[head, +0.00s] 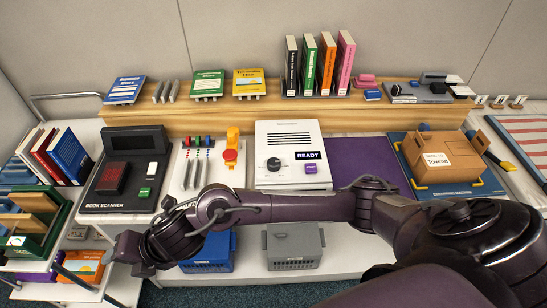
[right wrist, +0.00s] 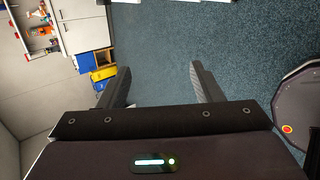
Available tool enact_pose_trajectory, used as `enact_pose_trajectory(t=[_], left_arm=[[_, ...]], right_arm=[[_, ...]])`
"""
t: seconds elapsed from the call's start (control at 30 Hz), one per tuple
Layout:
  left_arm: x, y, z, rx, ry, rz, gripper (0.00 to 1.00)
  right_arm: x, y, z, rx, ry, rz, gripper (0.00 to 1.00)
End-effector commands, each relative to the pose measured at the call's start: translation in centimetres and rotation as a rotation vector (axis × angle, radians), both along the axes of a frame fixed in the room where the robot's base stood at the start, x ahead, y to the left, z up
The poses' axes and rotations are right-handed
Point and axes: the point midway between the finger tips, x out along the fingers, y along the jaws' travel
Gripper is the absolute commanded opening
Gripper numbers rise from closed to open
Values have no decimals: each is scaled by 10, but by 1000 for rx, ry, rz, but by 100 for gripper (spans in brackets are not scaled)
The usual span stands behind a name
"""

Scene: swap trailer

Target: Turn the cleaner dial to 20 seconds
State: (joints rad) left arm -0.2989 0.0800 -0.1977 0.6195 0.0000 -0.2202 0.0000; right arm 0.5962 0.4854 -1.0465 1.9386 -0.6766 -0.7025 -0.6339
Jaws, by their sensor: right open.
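The cleaner is a white box (head: 304,138) in the middle of the counter in the head view. It has a round dark dial (head: 273,164) with a small light pointer mark; the numbers around it are too small to read. A READY display (head: 308,155) and a purple button (head: 311,169) are beside the dial. My right arm crosses in front of the counter from the right, below the dial. My right gripper (head: 124,248) is at the lower left, well apart from the cleaner. In the right wrist view the right gripper (right wrist: 155,78) is open and empty above the floor. My left gripper is not in view.
A book scanner (head: 127,170) and a panel with coloured levers (head: 209,163) stand left of the cleaner. A purple mat (head: 345,152) and a cardboard box (head: 436,161) are to its right. Blue (head: 207,252) and grey (head: 293,246) crates sit below. Books stand on the wooden shelf (head: 270,115) behind.

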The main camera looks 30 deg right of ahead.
Motion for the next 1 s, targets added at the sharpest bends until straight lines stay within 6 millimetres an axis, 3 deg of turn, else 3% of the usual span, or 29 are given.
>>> enact_pose_trajectory(t=[0.17,0.3,0.37,0.5,0.63,0.7,0.8,1.0], left_arm=[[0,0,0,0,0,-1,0],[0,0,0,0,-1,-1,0],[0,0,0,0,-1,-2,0],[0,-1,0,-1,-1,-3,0],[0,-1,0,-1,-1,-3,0],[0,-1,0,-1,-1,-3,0],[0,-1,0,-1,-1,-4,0],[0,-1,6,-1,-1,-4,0]], right_arm=[[29,-60,-44,-324,-108,338,59],[60,-146,-60,-557,-94,525,59],[74,-190,-58,-644,-65,581,59],[98,-295,-33,-791,37,650,59],[103,-369,0,-847,130,659,59],[102,-396,14,-853,166,655,59],[100,-417,27,-855,197,649,59],[97,-425,18,-853,214,650,59]])
